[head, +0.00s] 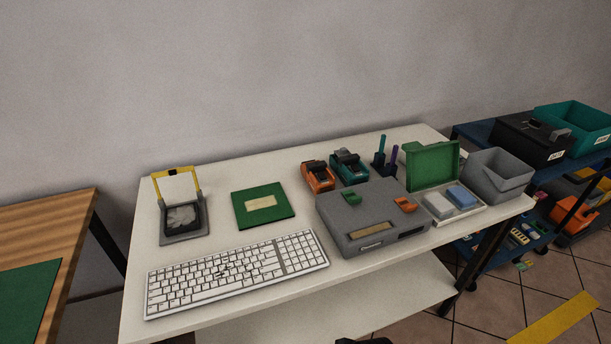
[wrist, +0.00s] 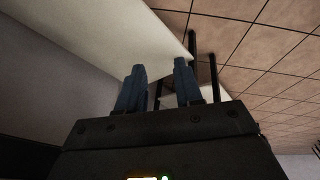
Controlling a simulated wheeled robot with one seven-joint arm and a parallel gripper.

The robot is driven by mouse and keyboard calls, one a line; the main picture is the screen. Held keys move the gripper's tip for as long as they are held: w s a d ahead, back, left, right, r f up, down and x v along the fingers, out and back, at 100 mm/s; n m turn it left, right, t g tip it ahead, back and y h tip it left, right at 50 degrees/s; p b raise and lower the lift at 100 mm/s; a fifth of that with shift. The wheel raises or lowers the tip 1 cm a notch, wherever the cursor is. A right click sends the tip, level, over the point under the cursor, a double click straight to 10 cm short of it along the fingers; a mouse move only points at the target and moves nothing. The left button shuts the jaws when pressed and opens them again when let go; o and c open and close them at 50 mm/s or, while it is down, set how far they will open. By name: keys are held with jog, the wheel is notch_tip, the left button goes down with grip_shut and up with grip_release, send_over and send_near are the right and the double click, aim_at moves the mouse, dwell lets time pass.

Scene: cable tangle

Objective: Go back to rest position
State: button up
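My gripper (wrist: 158,72) shows in the wrist view with its two dark blue fingers apart and nothing between them. It hangs in free air, with the white table's edge (wrist: 160,30) and the tiled floor beyond the fingers. In the head view the fingers are not visible; only a small dark part, likely of my arm, shows at the bottom edge. The white table (head: 215,245) stands in front of me with its objects resting on it.
A white keyboard (head: 235,272), a grey box (head: 370,220), a green board (head: 240,212), an open green case (head: 433,165) and a grey bin (head: 498,175) sit on the table. A wooden table (head: 60,213) is at left, a blue cart (head: 480,131) at right.

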jog(key=s+d+r+m+t, duration=0.1)
jog(key=s+r+m+t, duration=0.3)
jog(key=s, duration=0.5)
jog(key=s+r+m+t, duration=0.2)
jog(key=s+r+m, duration=0.3)
jog(key=s, duration=0.3)
jog(key=s+d+r+m+t+h, duration=0.1)
jog(key=s+d+r, duration=0.3)
jog(key=r, duration=0.5)
jog(key=s+d+r+m+t+h, duration=0.1)
jog(key=s+d+r+m+t, duration=0.2)
jog(key=r, duration=0.6)
jog(key=s+d+r+m+t+h, duration=0.1)
jog(key=s+d+r+m+t, duration=0.1)
jog(key=s+d+r, duration=0.4)
notch_tip(320, 180, up, 4)
jog(key=shift+s+d+f+m+b, duration=0.25)
jog(key=shift+d+m+b, duration=0.15)
jog(key=shift+d, duration=0.1)
jog(key=shift+d, duration=0.15)
